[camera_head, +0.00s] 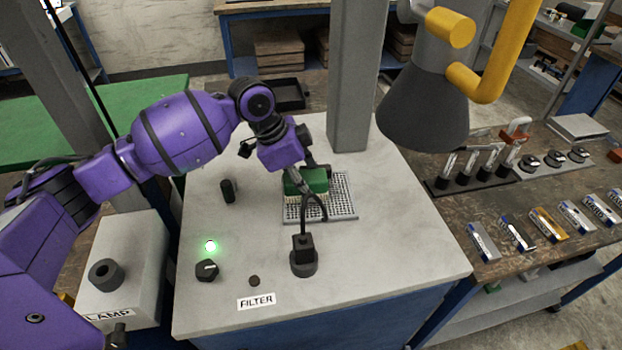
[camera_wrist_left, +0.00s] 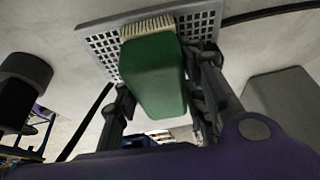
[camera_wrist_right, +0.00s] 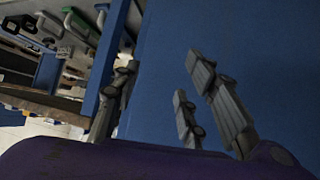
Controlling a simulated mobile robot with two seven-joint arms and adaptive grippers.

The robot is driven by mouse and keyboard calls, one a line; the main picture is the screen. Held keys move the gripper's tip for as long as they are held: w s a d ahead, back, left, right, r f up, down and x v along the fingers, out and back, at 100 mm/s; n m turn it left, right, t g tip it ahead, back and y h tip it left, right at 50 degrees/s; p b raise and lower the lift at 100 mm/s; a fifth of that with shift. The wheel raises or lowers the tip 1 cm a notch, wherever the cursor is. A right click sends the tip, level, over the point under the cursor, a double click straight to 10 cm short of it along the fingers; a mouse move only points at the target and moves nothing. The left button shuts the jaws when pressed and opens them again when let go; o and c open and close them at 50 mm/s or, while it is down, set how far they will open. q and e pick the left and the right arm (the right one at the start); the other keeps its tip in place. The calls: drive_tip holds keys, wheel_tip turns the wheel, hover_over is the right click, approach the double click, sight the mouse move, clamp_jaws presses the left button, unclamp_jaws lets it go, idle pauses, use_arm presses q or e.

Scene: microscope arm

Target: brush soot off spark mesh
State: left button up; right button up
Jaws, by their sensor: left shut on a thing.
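The spark mesh is a light grey perforated plate (camera_head: 346,197) on the pale bench top, seen in the head view. It also shows in the left wrist view (camera_wrist_left: 202,28). My left gripper (camera_head: 310,185) is shut on a brush with a green block (camera_head: 314,180) and holds it over the mesh. In the left wrist view the green brush (camera_wrist_left: 156,75) has cream bristles toward the mesh. I cannot tell whether they touch it. No soot can be made out. My right gripper (camera_wrist_right: 165,85) is open and empty in the right wrist view, in front of a blue panel.
A black plug-like fitting (camera_head: 303,258) with a cable stands in front of the mesh. A knob (camera_head: 207,270), a lit green lamp (camera_head: 210,245) and a FILTER label (camera_head: 257,301) are on the bench.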

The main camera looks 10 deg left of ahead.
sight(308, 175)
use_arm(q)
wheel_tip(308, 175, up, 3)
drive_tip(key=shift+w+r+p, duration=0.1)
drive_tip(key=shift+r+p, duration=0.05)
drive_tip(key=shift+p, duration=0.4)
drive_tip(key=shift+r, duration=0.9)
use_arm(e)
drive_tip(key=shift+w+a+r+t, duration=0.1)
drive_tip(key=shift+w+r+t, duration=0.2)
drive_tip(key=shift+w+r, duration=0.55)
use_arm(q)
drive_tip(key=shift+d, duration=0.1)
use_arm(e)
drive_tip(key=shift+s, duration=0.1)
